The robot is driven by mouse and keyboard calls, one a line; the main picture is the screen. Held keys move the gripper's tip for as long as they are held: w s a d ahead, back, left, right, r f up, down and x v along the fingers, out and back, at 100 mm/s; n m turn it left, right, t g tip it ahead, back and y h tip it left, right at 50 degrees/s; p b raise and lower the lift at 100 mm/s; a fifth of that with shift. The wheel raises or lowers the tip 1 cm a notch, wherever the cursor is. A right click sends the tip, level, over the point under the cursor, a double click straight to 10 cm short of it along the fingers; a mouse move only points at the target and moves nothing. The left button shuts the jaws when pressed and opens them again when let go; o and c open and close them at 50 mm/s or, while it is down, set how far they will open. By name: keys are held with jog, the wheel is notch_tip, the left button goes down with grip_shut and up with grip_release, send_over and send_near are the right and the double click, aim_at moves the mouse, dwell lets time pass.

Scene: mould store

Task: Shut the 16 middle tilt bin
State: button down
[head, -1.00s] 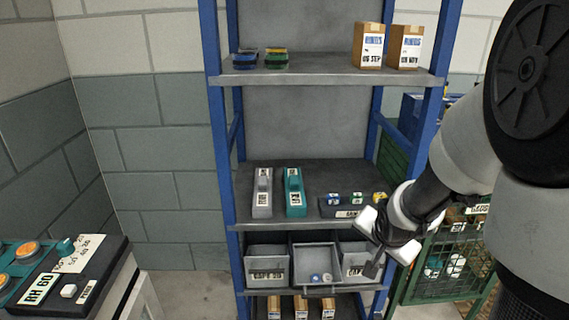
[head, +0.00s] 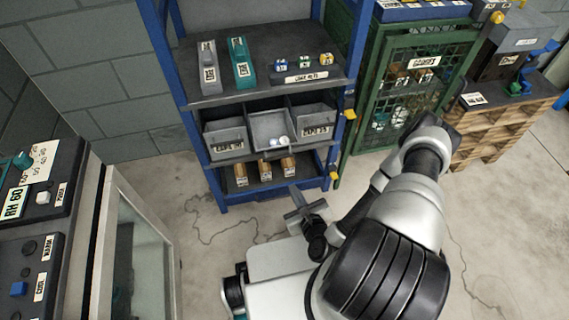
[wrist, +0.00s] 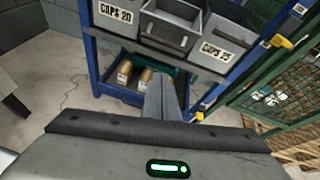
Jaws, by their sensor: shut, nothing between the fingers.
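The middle tilt bin (head: 262,122) is a grey bin in the rack's row of three.
The left bin (head: 226,139) and right bin (head: 315,120) flank it. Small boxes (head: 265,170) stand on the shelf below. A blue rack post (head: 342,100) and green mesh cage (head: 400,95) are at the right. Floor before the rack is clear.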

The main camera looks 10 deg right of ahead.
jog(key=w+f+m+h+b, duration=0.1)
jog(key=w+m+b, duration=0.1)
jog(key=w, duration=0.9)
jog(key=shift+w+a+f+m+t, duration=0.25)
jog(key=shift+a+m+t, duration=0.05)
jog(key=shift+a+m, duration=0.15)
jog(key=shift+r, duration=0.1)
jog(key=shift+w+r+p, duration=0.2)
jog(key=shift+r+p, duration=0.15)
jog(key=shift+p, duration=0.15)
